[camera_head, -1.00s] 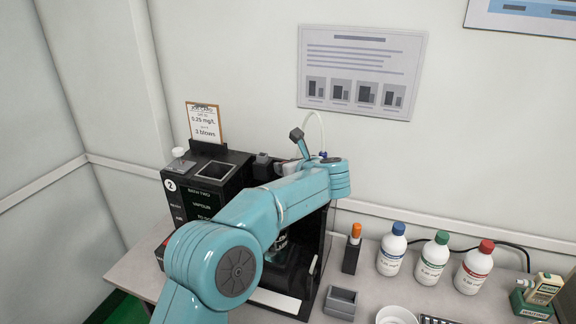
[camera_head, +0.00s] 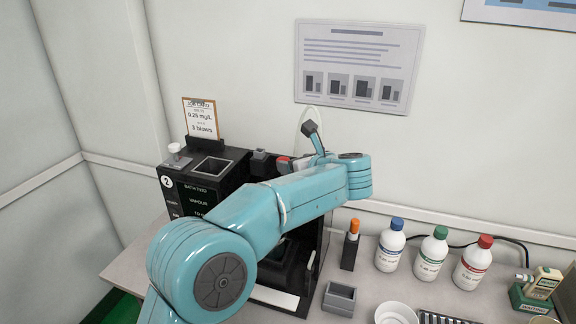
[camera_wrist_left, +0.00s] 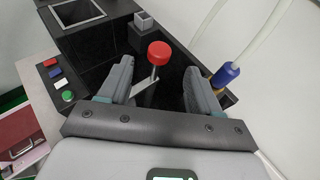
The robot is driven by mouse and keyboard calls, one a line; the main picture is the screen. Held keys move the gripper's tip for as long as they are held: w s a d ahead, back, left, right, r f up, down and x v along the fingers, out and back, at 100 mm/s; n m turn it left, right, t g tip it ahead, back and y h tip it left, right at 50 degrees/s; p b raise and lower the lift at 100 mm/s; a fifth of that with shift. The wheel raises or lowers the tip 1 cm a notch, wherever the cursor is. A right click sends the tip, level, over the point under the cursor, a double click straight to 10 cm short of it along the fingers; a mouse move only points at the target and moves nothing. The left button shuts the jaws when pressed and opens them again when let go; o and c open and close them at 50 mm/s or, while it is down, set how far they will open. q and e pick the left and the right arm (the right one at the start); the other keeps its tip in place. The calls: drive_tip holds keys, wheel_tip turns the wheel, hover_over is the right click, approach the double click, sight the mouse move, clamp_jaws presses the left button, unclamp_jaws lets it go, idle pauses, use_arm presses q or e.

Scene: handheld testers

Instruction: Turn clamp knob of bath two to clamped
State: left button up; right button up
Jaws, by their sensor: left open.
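The black bath unit marked 2 (camera_head: 168,182), labelled bath two, stands against the wall, its front partly hidden by my left arm. In the left wrist view, a round red knob (camera_wrist_left: 159,50) on a metal stem stands on the unit's black top. A bit of red also shows above my arm in the head view (camera_head: 283,159). My left gripper (camera_wrist_left: 157,72) is open, with its fingers on either side of the knob's stem and space on both sides. Its fingertips are hidden behind the arm in the head view. My right gripper is out of view.
A blue-collared tube fitting (camera_wrist_left: 228,72) is close to the right finger. Red, white, blue and green buttons (camera_wrist_left: 67,96) are at the left. On the bench are an orange-topped holder (camera_head: 352,243), a grey box (camera_head: 340,298), a white bowl (camera_head: 395,312) and three bottles (camera_head: 431,258).

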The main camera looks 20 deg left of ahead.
use_arm(q)
drive_tip(key=v, duration=0.9)
drive_tip(key=shift+s+d+r+b, duration=0.2)
drive_tip(key=shift+r+b, duration=0.05)
drive_tip(key=shift+b, duration=0.2)
